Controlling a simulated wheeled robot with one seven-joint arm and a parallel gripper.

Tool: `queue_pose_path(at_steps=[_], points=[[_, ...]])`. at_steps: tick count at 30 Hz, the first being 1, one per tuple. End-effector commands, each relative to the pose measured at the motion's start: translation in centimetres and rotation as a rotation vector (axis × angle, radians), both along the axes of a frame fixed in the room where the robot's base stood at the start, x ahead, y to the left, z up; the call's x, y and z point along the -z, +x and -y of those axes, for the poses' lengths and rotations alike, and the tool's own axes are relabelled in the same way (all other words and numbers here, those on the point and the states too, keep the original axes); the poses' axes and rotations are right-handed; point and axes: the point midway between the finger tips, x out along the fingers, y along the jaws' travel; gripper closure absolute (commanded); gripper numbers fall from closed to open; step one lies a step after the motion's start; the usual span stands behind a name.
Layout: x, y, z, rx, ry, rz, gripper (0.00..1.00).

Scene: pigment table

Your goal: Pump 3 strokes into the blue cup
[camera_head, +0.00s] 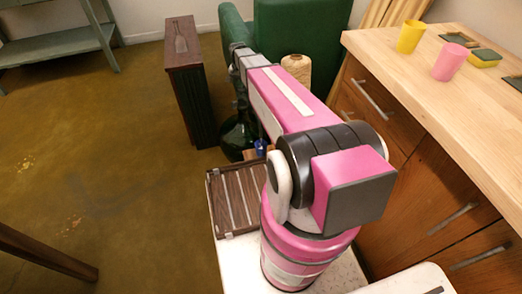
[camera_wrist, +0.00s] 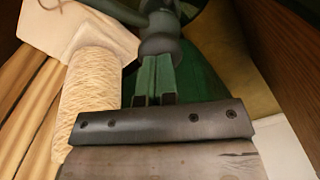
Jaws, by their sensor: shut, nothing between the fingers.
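A dark green glass bottle (camera_head: 236,136) stands below the far end of my arm in the head view. The small blue cup (camera_head: 260,146) is just to its right, mostly hidden behind my arm. The blue cup cannot be made out in the wrist view. My gripper (camera_wrist: 156,62) is shut and empty in the wrist view. A dark grey pump head (camera_wrist: 160,28) lies just beyond its fingertips. I cannot tell whether they touch. Green glass (camera_wrist: 195,85) shows behind the fingers.
A cone of yarn (camera_head: 297,67) stands close right of my arm; it is left in the wrist view (camera_wrist: 90,95). A slatted wooden tray (camera_head: 232,215) lies nearer. The wooden table (camera_head: 420,75) at right bears a yellow cup (camera_head: 410,37) and a pink cup (camera_head: 449,62). A dark case (camera_head: 188,80) stands left.

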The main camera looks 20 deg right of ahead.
Motion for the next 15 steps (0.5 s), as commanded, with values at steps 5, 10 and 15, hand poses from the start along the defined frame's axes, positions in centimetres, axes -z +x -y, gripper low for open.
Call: queue_pose_path(at_steps=[5,10,15], points=[[0.65,0.03,0.01,0.000,0.000,0.000,1.00],[0.82,0.02,0.00,0.000,0.000,0.000,1.00],[0.76,0.02,0.00,0.000,0.000,0.000,1.00]])
